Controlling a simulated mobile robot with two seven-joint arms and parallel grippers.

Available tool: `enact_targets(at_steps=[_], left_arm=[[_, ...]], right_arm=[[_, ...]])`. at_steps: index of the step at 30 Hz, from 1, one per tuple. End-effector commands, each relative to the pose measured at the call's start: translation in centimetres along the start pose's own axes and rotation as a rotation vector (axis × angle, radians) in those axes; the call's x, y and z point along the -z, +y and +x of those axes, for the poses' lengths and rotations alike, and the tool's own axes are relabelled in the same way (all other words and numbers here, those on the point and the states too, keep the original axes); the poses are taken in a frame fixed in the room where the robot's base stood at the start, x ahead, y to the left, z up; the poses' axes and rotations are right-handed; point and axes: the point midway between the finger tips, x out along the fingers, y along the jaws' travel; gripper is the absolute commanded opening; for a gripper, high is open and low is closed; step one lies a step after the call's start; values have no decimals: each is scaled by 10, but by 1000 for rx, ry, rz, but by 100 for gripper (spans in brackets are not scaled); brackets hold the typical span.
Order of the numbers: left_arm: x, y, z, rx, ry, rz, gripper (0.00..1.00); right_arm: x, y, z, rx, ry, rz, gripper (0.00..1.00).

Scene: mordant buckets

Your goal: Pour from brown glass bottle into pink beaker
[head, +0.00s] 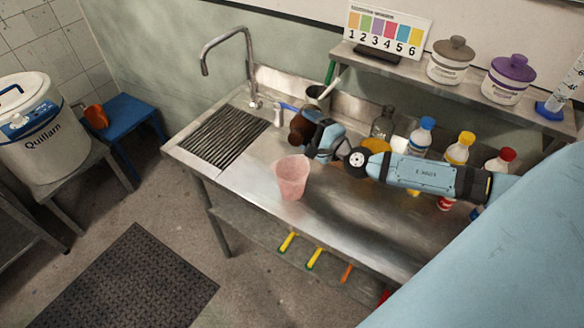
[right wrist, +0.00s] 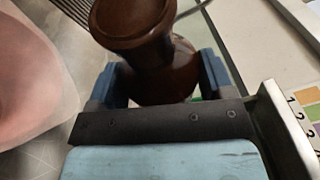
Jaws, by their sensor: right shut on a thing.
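The brown glass bottle (head: 301,128) is in the grip of my right gripper (head: 318,138), above the steel counter. In the right wrist view the brown bottle (right wrist: 150,45) sits between the two fingers of the gripper (right wrist: 158,82), its wide mouth towards the camera. The pink beaker (head: 292,177) is translucent and stands upright at the counter's front edge, left of my right arm and nearer than the bottle. Part of the pink beaker (right wrist: 35,75) fills the left of the wrist view. The bottle and beaker look apart. My left gripper is not seen.
Behind my right arm stand a clear glass bottle (head: 383,123) and bottles with blue (head: 427,124), yellow (head: 466,137) and red caps. A drain grate (head: 225,135) and tap (head: 250,70) are at left. A shelf (head: 400,70) with lidded jars runs above.

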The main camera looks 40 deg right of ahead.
Motion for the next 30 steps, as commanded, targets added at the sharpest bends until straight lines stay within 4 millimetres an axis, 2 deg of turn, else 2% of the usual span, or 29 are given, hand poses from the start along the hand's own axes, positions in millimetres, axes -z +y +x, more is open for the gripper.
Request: enact_targets(at_steps=[30], left_arm=[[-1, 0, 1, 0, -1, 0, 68]], right_arm=[[-6, -4, -1, 26, -11, -56, 37]])
